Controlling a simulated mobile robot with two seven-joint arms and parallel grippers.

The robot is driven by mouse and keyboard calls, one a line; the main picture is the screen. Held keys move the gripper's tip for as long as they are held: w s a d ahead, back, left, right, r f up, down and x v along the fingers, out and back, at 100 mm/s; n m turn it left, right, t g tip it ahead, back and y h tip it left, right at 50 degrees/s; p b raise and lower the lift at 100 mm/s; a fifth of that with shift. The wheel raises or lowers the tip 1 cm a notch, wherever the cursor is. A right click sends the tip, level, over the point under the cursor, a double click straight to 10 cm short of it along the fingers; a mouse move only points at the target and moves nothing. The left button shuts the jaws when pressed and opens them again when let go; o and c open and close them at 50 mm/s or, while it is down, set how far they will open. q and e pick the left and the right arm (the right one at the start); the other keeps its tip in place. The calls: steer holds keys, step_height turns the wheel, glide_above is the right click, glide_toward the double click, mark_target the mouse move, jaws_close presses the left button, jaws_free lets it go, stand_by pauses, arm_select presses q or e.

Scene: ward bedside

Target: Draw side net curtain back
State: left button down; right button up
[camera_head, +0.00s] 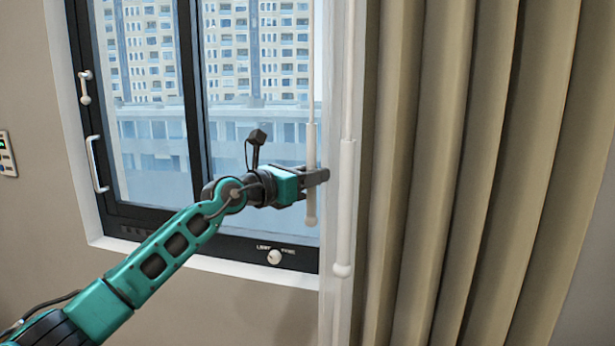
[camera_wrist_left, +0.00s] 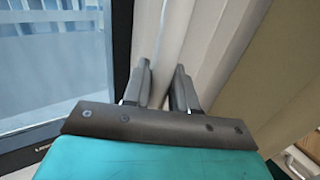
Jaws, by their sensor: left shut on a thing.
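The net curtain (camera_head: 334,110) hangs as a narrow whitish gathered strip at the right edge of the window. Two white draw wands hang there. The shorter wand (camera_head: 311,140) hangs at the strip's left edge, and the longer wand (camera_head: 346,205) hangs just right of it. My left gripper (camera_head: 320,177) reaches in from the left and is shut at the shorter wand's thick lower handle, whose rounded end shows below the fingers. In the left wrist view, pale upright material (camera_wrist_left: 171,50) shows between the two dark fingers. My right gripper is not in view.
Heavy beige curtains (camera_head: 470,170) hang in folds on the right, close to my fingers. The dark-framed window (camera_head: 190,100) is mostly uncovered, with a white handle (camera_head: 97,163) on its left and a small knob (camera_head: 274,257) on its lower frame.

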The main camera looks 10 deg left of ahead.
arm_select(q)
steer(key=shift+s+d, duration=0.1)
steer(key=shift+d, duration=0.15)
steer(key=c, duration=1)
jaws_free()
steer(key=shift+d, duration=0.15)
steer(key=shift+c, duration=0.2)
steer(key=shift+a, duration=0.2)
steer(key=shift+s+a, duration=0.4)
steer(key=b+v, duration=0.1)
steer(key=v, duration=1)
steer(key=shift+s, duration=0.25)
steer(key=shift+f, duration=0.1)
